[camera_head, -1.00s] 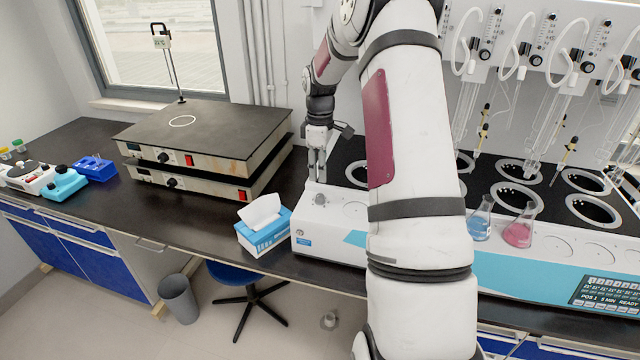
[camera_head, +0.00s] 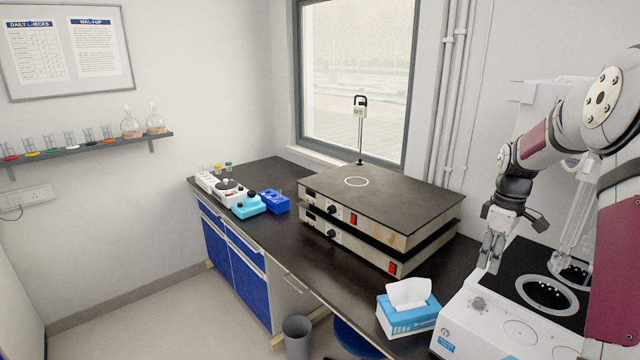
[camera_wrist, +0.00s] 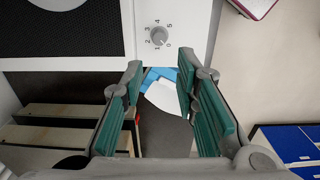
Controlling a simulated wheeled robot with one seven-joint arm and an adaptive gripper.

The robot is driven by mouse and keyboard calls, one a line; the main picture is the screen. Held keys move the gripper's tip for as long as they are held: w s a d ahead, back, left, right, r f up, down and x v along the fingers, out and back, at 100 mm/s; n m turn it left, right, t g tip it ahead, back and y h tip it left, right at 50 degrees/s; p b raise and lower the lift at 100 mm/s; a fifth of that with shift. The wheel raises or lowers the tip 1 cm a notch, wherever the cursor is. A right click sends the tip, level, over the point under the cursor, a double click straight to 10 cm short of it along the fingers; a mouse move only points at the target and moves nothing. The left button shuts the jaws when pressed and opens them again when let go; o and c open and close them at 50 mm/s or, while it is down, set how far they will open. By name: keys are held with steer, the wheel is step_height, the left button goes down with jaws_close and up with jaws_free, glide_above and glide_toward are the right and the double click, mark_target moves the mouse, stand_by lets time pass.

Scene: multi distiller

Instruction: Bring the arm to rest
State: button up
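My arm shows at the right edge of the head view, bent, with my gripper (camera_head: 490,250) hanging down over the left end of the multi distiller (camera_head: 505,325). In the wrist view my gripper (camera_wrist: 160,100) has its two green-padded fingers spread apart with nothing between them. Beyond the fingers the wrist view shows the distiller's white housing with a numbered knob (camera_wrist: 159,37) and, lower down, the blue and white tissue box (camera_wrist: 170,93).
The tissue box (camera_head: 408,312) stands on the dark bench left of the distiller. Two stacked hot plates (camera_head: 380,215) sit behind it. A blue rack (camera_head: 276,202) and small instruments (camera_head: 228,188) lie farther left. A grey bin (camera_head: 297,335) stands on the floor. A wall shelf (camera_head: 90,148) holds glassware.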

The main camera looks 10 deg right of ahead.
steer(key=s+a+r+m+t, duration=0.1)
steer(key=s+a+r, duration=0.2)
steer(key=a+r, duration=0.3)
steer(key=s+a+r+m+t+h, duration=0.1)
steer(key=s+a+r, duration=0.1)
steer(key=a+r, duration=0.4)
steer(key=s+a+r+m, duration=0.1)
steer(key=s+a+r, duration=0.25)
steer(key=a, duration=0.45)
steer(key=s+a+m+t, duration=0.1)
steer(key=s+a, duration=0.5)
steer(key=s, duration=0.2)
steer(key=s+a+r+m+t+y, duration=0.1)
steer(key=s+a+m+t, duration=0.1)
steer(key=s+a, duration=0.4)
steer(key=shift+s+r+t, duration=0.2)
steer(key=shift+s+t, duration=0.1)
steer(key=shift+s, duration=1.05)
